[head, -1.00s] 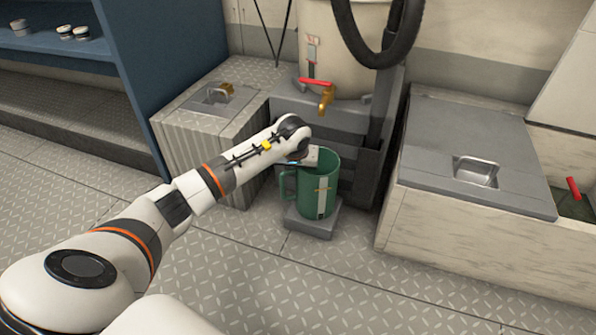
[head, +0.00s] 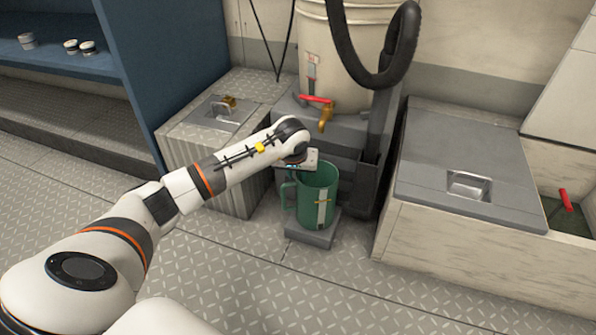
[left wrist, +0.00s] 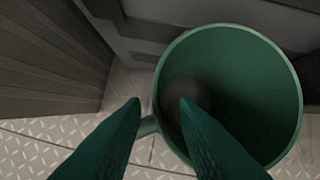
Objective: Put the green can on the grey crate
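The green can (head: 316,204) stands upright on a low grey block (head: 312,234) on the floor, under the tap. Its handle is on its left side. My left gripper (head: 300,167) is above the handle side of the rim; its fingers are hard to make out in the head view. In the left wrist view the two dark green fingers (left wrist: 160,100) are apart, with the can's handle (left wrist: 149,126) seen between them and the can's open mouth (left wrist: 230,95) to the right. I see no grip on the handle. I cannot tell which grey thing is the crate. My right gripper is not in view.
A beige tank with a red-handled tap (head: 317,100) and a black hose (head: 375,70) stand behind the can. A ribbed grey box (head: 205,165) is at left, a wooden locker with grey lid (head: 470,170) at right. The floor in front is clear.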

